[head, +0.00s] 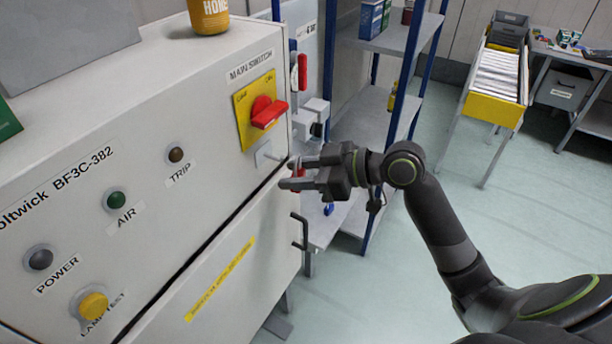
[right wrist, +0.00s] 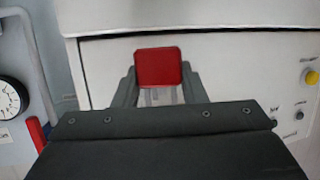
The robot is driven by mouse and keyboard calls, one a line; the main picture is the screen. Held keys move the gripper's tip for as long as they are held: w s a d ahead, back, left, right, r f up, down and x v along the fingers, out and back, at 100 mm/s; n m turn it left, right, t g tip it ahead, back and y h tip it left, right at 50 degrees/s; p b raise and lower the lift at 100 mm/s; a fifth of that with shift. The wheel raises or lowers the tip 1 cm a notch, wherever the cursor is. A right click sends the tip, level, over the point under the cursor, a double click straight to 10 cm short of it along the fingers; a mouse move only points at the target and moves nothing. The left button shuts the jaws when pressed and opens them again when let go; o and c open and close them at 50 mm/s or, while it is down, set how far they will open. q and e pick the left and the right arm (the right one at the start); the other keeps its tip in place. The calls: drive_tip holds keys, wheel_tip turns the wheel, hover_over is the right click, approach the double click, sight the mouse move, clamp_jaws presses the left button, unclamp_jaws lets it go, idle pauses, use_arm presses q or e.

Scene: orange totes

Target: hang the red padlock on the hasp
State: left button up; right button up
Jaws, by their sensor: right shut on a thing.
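The red padlock (right wrist: 158,68) is between the fingers of my right gripper (right wrist: 160,92) in the right wrist view, its red body facing the camera. In the head view only a small red part of the padlock (head: 299,172) shows between the fingers of my right gripper (head: 290,174), which is shut on it. The grey metal hasp (head: 266,154) is on the cabinet front below the main switch. The gripper is just right of and slightly below the hasp, with the padlock apart from it. The shackle cannot be made out. My left gripper is in neither view.
The red main switch handle (head: 268,113) sticks out on its yellow plate (head: 245,105) above the hasp. A bent dark handle (head: 300,232) stands out below the gripper. A blue-posted shelf (head: 372,110) is behind.

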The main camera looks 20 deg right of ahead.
drive_tip(key=shift+w+a+f+b, duration=0.2)
drive_tip(key=shift+w+a+b, duration=0.2)
drive_tip(key=shift+w+a, duration=0.75)
drive_tip(key=shift+w+a+f+b, duration=0.1)
drive_tip(key=shift+w+f+b, duration=0.3)
drive_tip(key=shift+b, duration=0.15)
drive_tip(key=shift+f, duration=0.25)
drive_tip(key=o, duration=1)
drive_tip(key=shift+s+a+r, duration=0.1)
drive_tip(key=shift+s, duration=0.05)
drive_tip(key=shift+a+r, duration=0.1)
drive_tip(key=shift+r, duration=0.1)
